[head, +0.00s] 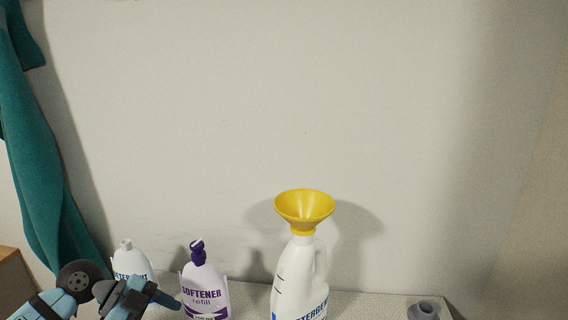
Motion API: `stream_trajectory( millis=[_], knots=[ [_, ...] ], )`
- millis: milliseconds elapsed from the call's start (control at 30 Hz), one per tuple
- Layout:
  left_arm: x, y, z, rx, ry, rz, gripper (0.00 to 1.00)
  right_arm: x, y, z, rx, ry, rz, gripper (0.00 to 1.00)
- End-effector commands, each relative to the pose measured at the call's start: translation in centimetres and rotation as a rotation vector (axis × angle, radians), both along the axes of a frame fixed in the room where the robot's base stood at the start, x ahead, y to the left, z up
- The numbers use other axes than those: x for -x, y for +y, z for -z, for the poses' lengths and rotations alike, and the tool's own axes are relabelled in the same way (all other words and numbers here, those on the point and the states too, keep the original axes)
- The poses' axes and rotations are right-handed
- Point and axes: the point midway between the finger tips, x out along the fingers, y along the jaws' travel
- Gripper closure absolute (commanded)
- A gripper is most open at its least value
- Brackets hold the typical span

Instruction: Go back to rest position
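My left gripper (160,298) is at the bottom left, in front of the white and purple bottles. Its fingers point right and overlap the lower part of the view of these bottles. I cannot tell whether they are open or shut, and I see nothing held in them. My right gripper is not in view. A white detergent bottle (291,278) stands upright right of centre, with a yellow funnel (304,209) sitting upright in its mouth. No gripper touches the bottle or the funnel. The bottle's base is cut off by the frame.
A softener refill bottle (204,285) with a purple cap and a white bottle (131,259) stand at the left on a pale surface (375,304). A grey cap-like piece (424,310) lies at the right. Teal cloth (42,165) hangs at far left. The wall area above is clear.

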Motion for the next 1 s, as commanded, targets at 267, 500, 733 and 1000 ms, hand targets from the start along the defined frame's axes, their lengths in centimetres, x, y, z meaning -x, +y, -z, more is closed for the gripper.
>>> stream_trajectory(
  millis=[267,500,733,1000],
  knots=[
    [1.1,-6.7,-7.0,0.736,-0.372,-0.287,0.43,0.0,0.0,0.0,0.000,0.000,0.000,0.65],
    [0.4,-2.0,-7.3,0.939,-0.468,-0.942,0.43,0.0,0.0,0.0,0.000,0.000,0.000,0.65],
    [3.8,3.3,0.9,0.647,-0.236,-1.563,0.43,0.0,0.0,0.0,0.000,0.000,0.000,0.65],
    [12.2,3.8,9.6,0.146,0.184,-1.773,0.43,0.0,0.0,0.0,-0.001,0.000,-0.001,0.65]
  ],
)
